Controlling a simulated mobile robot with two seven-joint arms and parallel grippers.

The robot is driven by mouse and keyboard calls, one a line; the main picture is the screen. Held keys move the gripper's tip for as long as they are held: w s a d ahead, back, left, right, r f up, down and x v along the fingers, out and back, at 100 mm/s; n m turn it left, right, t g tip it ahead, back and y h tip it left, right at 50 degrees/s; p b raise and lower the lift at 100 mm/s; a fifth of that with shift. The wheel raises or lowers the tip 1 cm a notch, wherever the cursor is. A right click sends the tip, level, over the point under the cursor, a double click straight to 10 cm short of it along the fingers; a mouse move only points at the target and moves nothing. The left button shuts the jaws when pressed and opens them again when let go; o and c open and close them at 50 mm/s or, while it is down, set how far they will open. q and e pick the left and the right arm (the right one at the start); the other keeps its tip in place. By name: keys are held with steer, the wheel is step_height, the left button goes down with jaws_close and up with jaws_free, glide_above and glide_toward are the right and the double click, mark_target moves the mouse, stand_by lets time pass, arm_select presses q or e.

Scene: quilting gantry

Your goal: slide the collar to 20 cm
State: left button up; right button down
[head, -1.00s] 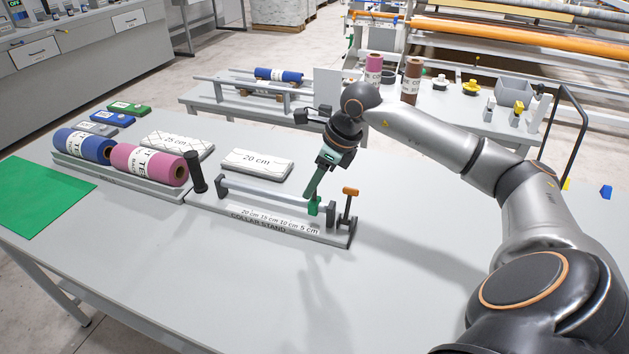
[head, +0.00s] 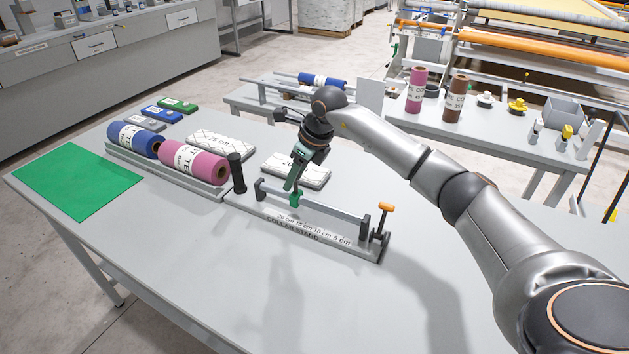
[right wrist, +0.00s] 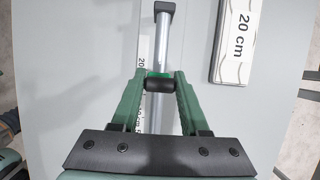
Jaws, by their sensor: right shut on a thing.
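The collar stand (head: 250,210) lies on the near table, with a grey rail (head: 335,211) between two end posts. My right gripper (head: 294,190) reaches down from above and is shut on the collar. The fingers cover part of the scale. My left gripper is not in view.
A white "20 cm" block (head: 312,178) lies just behind the rail. A black upright handle (head: 236,172) stands at the stand's left end, an orange-topped peg (head: 386,209) at its right. Blue and pink rolls (head: 195,162) lie further left. The front of the table is clear.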

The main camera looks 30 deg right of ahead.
steer(key=shift+w+a+r, duration=0.2)
steer(key=shift+w+a, duration=0.2)
steer(key=shift+w, duration=0.3)
steer(key=shift+c, duration=2)
jaws_free()
steer(key=shift+f, duration=0.15)
steer(key=b+v, duration=0.1)
steer(key=v, duration=1.1)
steer(key=shift+s+r, duration=0.15)
steer(key=shift+r, duration=0.05)
steer(key=shift+d+f, duration=0.1)
